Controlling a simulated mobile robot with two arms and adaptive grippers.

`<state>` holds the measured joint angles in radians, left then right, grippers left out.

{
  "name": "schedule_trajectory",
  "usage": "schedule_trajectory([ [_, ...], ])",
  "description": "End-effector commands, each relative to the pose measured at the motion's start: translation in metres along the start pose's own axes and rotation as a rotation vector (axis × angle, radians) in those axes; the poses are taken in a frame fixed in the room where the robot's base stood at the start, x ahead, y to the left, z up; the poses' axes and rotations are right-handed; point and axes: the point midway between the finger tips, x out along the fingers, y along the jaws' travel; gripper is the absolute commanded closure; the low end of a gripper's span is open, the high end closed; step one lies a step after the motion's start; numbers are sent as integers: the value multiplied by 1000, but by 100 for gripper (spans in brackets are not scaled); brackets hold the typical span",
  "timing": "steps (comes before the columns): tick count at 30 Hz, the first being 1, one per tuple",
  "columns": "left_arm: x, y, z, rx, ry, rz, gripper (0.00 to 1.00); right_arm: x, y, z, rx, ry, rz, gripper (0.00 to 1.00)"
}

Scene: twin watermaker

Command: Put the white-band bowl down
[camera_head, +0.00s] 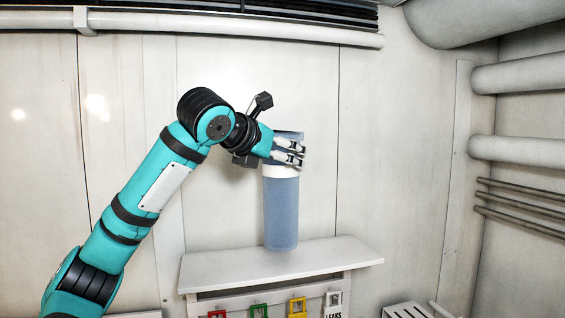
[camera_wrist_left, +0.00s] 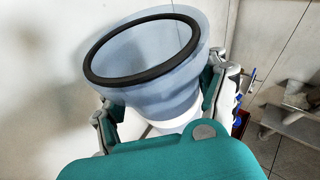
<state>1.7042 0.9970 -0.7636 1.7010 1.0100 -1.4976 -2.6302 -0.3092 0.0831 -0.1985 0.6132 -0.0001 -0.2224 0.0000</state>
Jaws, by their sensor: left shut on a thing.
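The white-band bowl (camera_head: 281,212) is a tall blue cylinder with a white band near its upper end. My left gripper (camera_head: 290,152) is shut on it near the band, reaching in from the left. The bowl hangs upright over the white shelf (camera_head: 340,254). Its lower end is at or just above the shelf top; I cannot tell whether they touch. In the left wrist view the bowl (camera_wrist_left: 185,90) shows its open end with a dark ring, between the fingers. My right gripper is not in view.
Red, green, yellow and white tags (camera_head: 297,308) hang below the shelf front. The shelf top is bare on both sides of the bowl. A plain panelled wall (camera_head: 390,130) stands behind. Pipes (camera_head: 525,150) run along the right wall. A slotted white box (camera_head: 407,310) is at lower right.

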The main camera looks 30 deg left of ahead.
Motion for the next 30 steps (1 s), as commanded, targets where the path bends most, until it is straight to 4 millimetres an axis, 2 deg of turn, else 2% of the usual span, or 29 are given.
schedule_trajectory([
  [3, 10, 0, 5, 0, -3, -1, 86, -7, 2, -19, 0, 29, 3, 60],
  [7, 16, 2, -4, 2, -1, 3, 86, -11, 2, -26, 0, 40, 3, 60],
  [13, 24, 1, -26, 0, -3, 2, 86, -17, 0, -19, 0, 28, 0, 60],
  [18, 25, 0, -28, -1, -6, 0, 86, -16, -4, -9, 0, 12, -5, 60],
  [23, 25, 0, -30, -1, -5, 0, 86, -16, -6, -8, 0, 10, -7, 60],
  [24, 26, 0, -32, 0, -1, 0, 27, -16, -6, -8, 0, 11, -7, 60],
  [30, 26, 0, -31, 0, -1, 0, 1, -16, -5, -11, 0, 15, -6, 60],
])
